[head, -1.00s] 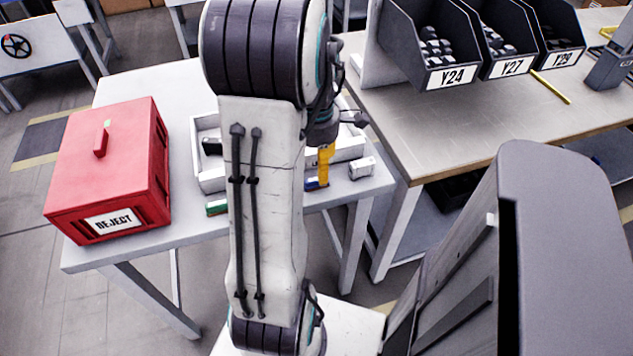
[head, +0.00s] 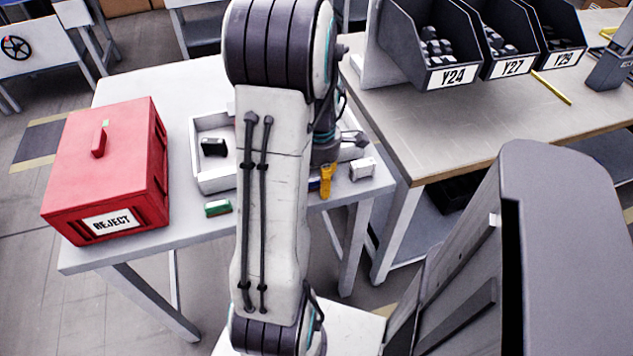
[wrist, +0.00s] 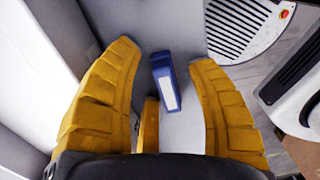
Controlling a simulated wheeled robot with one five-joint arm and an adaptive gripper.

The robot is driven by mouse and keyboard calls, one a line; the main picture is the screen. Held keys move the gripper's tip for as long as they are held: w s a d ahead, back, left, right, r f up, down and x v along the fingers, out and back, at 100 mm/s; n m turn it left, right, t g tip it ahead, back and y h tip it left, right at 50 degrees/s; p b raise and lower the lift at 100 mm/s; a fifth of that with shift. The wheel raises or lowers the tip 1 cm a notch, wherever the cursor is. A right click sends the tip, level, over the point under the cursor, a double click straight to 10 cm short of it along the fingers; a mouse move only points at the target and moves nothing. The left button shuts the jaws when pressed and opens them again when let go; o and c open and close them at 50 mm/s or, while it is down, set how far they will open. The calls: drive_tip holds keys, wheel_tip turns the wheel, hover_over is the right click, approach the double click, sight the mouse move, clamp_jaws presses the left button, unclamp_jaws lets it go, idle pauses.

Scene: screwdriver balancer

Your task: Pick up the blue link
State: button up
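The blue link (wrist: 165,82) is a small blue block with a pale face. In the wrist view it lies on the light table between the two yellow fingers of my gripper (wrist: 165,54), with a gap on each side. The fingers are spread and hold nothing. A further narrow yellow piece shows low between them. In the head view my gripper (head: 327,181) is at the table's front edge, beyond my arm. A bit of the blue link (head: 314,185) shows just left of the yellow finger; the rest is hidden.
A white tray (head: 216,187) holding a black block (head: 213,147) stands behind my arm. A green block (head: 217,208) lies in front of it, and a white block (head: 362,168) lies right of my gripper. A red reject box (head: 105,170) stands at left. A workbench (head: 440,130) with bins is at right.

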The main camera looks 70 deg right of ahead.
drive_tip(key=c, duration=0.8)
